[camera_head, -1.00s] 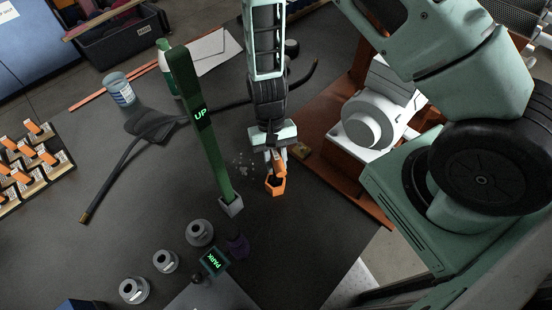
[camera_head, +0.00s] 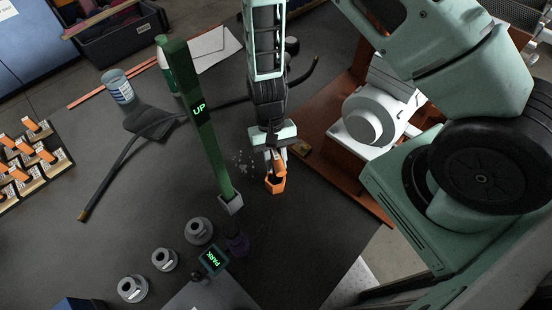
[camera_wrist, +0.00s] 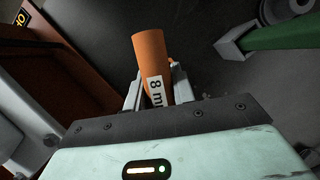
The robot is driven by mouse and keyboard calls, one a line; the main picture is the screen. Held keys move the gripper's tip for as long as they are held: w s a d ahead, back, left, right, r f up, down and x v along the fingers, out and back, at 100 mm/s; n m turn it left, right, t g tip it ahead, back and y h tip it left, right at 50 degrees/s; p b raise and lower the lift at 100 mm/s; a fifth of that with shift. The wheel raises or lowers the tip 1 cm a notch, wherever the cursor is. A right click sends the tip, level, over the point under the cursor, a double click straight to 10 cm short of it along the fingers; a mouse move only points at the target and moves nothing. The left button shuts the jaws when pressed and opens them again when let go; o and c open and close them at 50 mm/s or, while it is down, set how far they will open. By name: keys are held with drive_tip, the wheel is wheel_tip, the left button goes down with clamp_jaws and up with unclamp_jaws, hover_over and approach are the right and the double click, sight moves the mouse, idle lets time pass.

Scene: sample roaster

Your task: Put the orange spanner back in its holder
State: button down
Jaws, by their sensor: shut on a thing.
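The orange spanner (camera_head: 275,185) is in my gripper (camera_head: 276,163), above the dark worktop near the middle of the head view. Its hexagonal lower end shows below the jaws. In the wrist view the orange spanner (camera_wrist: 150,55) stands between the jaws of my gripper (camera_wrist: 152,90), with a white label reading "8 m" and the rest cut off. The jaws are shut on it. I cannot tell which thing is its holder. I cannot tell the exact gap between the spanner and the worktop.
A green lever (camera_head: 208,130) marked "UP" rises left of my gripper from a grey base (camera_head: 231,204). A "PARK" display (camera_head: 211,258), a purple piece (camera_head: 237,243) and grey round parts (camera_head: 198,230) are at the front. A white machine (camera_head: 368,118) on a brown base stands right.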

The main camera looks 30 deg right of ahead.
drive_tip(key=shift+f+b, duration=0.45)
drive_tip(key=shift+f, duration=0.35)
drive_tip(key=c, duration=1.1)
unclamp_jaws()
drive_tip(key=b+v, duration=0.1)
drive_tip(key=v, duration=1.6)
drive_tip(key=shift+w+r, duration=0.1)
drive_tip(key=shift+r, duration=0.1)
